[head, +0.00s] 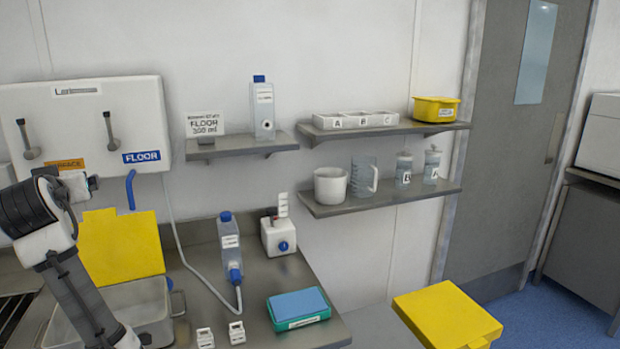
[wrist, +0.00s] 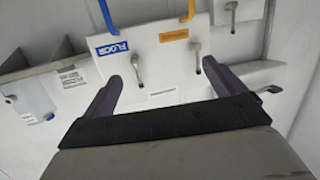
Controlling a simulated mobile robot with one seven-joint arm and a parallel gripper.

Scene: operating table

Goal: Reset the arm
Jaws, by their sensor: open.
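My gripper (wrist: 161,71) is open in the wrist view, with its two dark fingers spread wide and nothing between them. It faces the white wall panel (wrist: 173,60), which looks upside down there. The panel has two grey levers, a blue FLOOR label (wrist: 112,47) and an orange label (wrist: 174,35). In the head view my arm (head: 80,300) rises at the left edge, bent in front of the same panel (head: 85,105). Part of the arm covers the panel's lower left and the orange SURFACE label (head: 68,164). The fingers cannot be made out clearly in the head view.
The counter holds a blue-capped bottle (head: 229,242), a small white device (head: 279,236) and a teal box (head: 299,309). Wall shelves (head: 240,146) hold containers. A yellow bin (head: 447,314) stands right.

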